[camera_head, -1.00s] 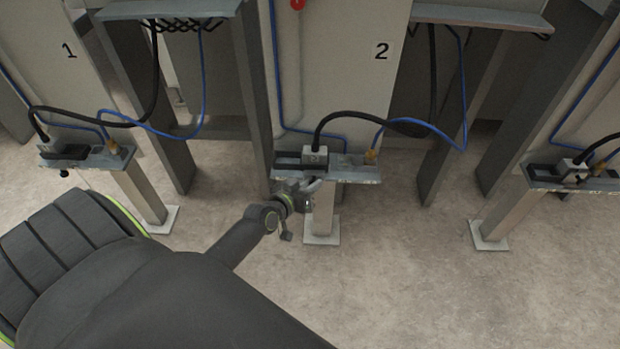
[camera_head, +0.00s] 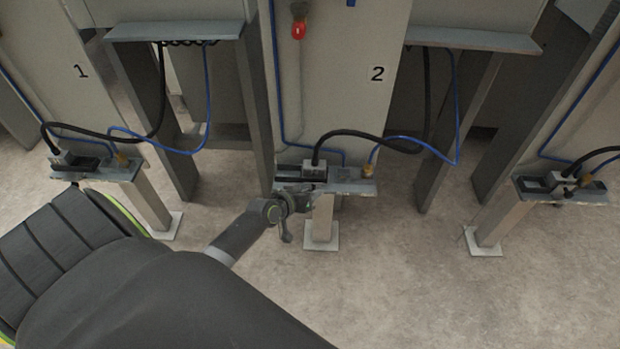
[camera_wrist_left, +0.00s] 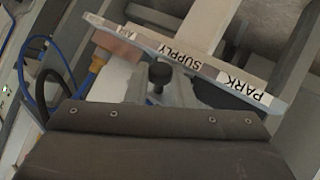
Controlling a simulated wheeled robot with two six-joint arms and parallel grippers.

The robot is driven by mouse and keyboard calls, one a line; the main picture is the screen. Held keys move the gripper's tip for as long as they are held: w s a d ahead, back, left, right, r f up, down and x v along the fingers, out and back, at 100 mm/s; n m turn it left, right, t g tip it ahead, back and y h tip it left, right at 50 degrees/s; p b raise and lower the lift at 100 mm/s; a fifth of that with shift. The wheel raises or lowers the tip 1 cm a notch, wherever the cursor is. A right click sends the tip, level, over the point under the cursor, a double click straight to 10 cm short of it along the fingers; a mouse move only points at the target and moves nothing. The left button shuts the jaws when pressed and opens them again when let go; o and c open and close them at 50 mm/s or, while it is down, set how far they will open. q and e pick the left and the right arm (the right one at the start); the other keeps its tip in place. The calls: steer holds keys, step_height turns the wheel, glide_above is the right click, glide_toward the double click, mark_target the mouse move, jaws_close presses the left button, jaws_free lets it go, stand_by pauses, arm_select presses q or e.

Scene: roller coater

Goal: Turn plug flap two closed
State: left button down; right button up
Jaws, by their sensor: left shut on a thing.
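Station two's bracket (camera_head: 358,187) stands on a post below the number 2. Its plug (camera_head: 314,168) has a black cable, with the dark plug flap two (camera_head: 288,174) beside it, partly hidden. My left gripper (camera_head: 306,190) is at the bracket's front edge, shut on a small part of the flap. In the left wrist view a dark round knob (camera_wrist_left: 160,73) shows at the grey fingers, in front of the bracket labelled PARK and SUPPLY (camera_wrist_left: 193,62). The flap's exact angle is hard to tell. My right gripper is not in view.
Similar brackets stand at station one (camera_head: 92,170) on the left and on the far right (camera_head: 580,190). A blue hose (camera_head: 420,142) and black cable loop above bracket two. The floor (camera_head: 400,270) in front is clear.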

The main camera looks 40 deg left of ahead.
arm_select(q)
steer(key=p, duration=0.1)
steer(key=r+g+p, duration=0.1)
steer(key=n+g+p, duration=0.1)
steer(key=p, duration=0.1)
steer(key=shift+w+a+r+h, duration=0.3)
steer(key=shift+w+r+h, duration=0.05)
steer(key=shift+r+h, duration=0.05)
steer(key=shift+w+a+r+n+g+h+p, duration=0.1)
steer(key=shift+w+n+g+h+p, duration=0.1)
steer(key=shift+g+p, duration=0.25)
steer(key=shift+w+a+r+n+g+h+p, duration=0.1)
steer(key=shift+w+n+g+h+p, duration=0.15)
steer(key=shift+g, duration=0.4)
steer(key=shift+w+a+n+g+h, duration=0.2)
steer(key=shift+g+h, duration=0.1)
steer(key=shift+g, duration=0.25)
steer(key=shift+w+a+n+g+h, duration=0.15)
steer(key=shift+w+g+h, duration=0.1)
steer(key=shift+g, duration=0.3)
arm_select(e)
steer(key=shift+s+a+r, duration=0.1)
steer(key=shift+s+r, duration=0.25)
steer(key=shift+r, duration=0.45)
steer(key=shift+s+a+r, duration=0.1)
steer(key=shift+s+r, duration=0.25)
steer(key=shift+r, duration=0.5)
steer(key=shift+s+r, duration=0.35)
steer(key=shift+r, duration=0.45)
